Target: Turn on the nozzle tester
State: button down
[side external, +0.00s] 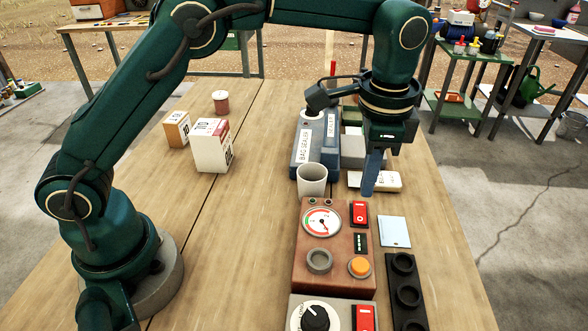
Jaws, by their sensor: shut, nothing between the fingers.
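A reddish-brown box with a round gauge, probably the nozzle tester (303,262), stands on the wooden table at the lower middle. On its top are a red rocker switch (359,213) at the far right corner, an orange round button (360,267) and a grey round socket (319,261). No label naming it is readable. My gripper (369,190) points down with its fingers shut and empty. It shows just beyond the box's far edge, above and behind the red switch in the picture. I cannot tell its exact height.
A bag sealer (301,147) and a grey cup (311,180) stand behind the box. A white labelled box (389,181) lies by the fingers. A dial unit (300,315) with a red switch is in front. A black holder (393,280) and blue card (394,232) lie right.

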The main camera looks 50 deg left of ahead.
aim_at(358, 205)
jog(key=shift+s+a, duration=0.15)
jog(key=shift+s, duration=0.05)
notch_tip(358, 205, up, 9)
jog(key=d+t+y, duration=0.1)
jog(key=shift+s, duration=0.35)
jog(key=shift+f, duration=0.1)
jog(key=f, duration=0.4)
jog(key=w+a+f, duration=0.1)
jog(key=f, duration=0.4)
jog(key=w+a+f, duration=0.1)
jog(key=f, duration=0.3)
jog(key=shift+f, duration=0.3)
